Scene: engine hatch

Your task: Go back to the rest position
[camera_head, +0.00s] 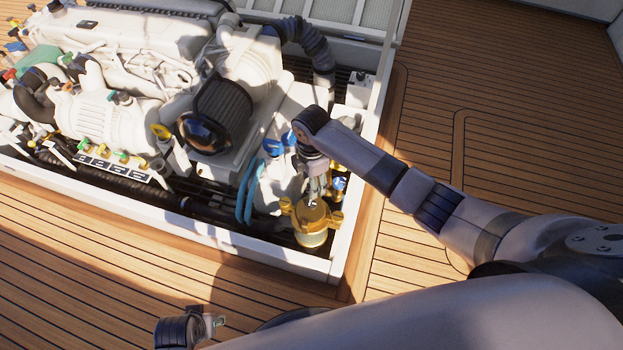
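My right arm comes in from the right and reaches over the engine hatch. Its gripper (316,192) points down just above a brass strainer (311,222) at the hatch's near right corner. The fingers are small and partly hidden by the wrist, so I cannot tell their opening or whether they touch the strainer. At the bottom edge, a dark wrist joint and a small metal part, seemingly of my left gripper (213,324), show over the deck outside the hatch. Most of that gripper is hidden.
The white engine (110,115) fills the hatch, with a black corrugated hose (305,45) behind. Blue-capped fittings (272,147) and blue hoses (246,192) stand left of my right gripper. The white hatch rim (250,252) surrounds them. The wooden deck (520,110) at right is clear.

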